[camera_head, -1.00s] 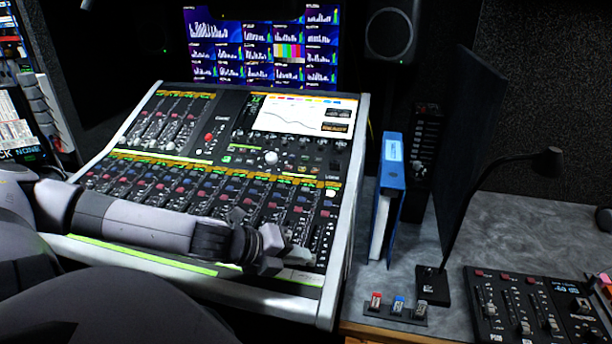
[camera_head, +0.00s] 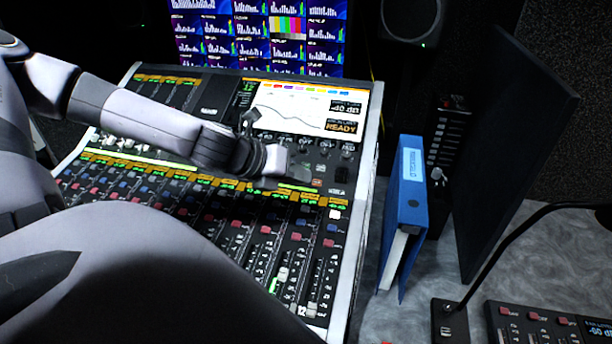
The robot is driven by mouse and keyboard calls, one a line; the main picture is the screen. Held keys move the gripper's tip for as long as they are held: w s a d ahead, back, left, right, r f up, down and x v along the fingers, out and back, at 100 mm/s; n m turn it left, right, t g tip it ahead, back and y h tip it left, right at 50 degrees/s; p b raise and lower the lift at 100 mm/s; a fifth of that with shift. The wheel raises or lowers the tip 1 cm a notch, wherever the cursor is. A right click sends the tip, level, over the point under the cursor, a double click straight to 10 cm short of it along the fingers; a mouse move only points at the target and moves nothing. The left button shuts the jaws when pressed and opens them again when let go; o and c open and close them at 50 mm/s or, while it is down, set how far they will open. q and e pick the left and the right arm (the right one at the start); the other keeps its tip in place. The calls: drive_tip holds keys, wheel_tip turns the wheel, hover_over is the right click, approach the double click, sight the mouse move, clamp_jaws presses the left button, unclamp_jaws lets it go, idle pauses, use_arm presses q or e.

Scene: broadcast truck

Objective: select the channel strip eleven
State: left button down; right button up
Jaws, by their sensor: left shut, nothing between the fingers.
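The mixing console (camera_head: 362,200) fills the middle of the view, with rows of channel strips along its lower half. A small "12" shows at the bottom right strip (camera_head: 313,306). The strip left of it, which looks like channel strip eleven (camera_head: 283,274), has a pale fader cap and a green light. Coloured buttons sit above both faders. My left gripper (camera_head: 280,174) is shut and empty, over the console's middle between the screen and the lower strips. It hides some knobs there; I cannot tell whether it touches. My right gripper is not in view.
The console screen (camera_head: 305,108) reads "READY". A blue binder (camera_head: 408,190) stands right of the console, beside a dark upright panel (camera_head: 512,140). A lamp base (camera_head: 445,318) and a small control box (camera_head: 545,325) lie at lower right. My own arm covers the left strips.

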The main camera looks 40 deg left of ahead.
use_arm(q)
drive_tip(key=shift+w+a+r, duration=0.3)
drive_tip(key=shift+w+a, duration=0.05)
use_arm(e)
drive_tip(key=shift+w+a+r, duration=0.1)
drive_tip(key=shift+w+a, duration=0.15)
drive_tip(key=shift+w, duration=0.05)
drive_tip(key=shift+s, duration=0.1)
use_arm(q)
drive_tip(key=b, duration=0.8)
hover_over(300, 214)
wheel_tip(300, 214, down, 8)
drive_tip(key=shift+s+r, duration=0.1)
drive_tip(key=shift+f+b, duration=0.45)
drive_tip(key=shift+b, duration=0.15)
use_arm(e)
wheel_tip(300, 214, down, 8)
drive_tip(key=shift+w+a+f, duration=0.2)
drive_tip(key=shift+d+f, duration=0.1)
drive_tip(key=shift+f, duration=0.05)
use_arm(q)
drive_tip(key=shift+f, duration=0.1)
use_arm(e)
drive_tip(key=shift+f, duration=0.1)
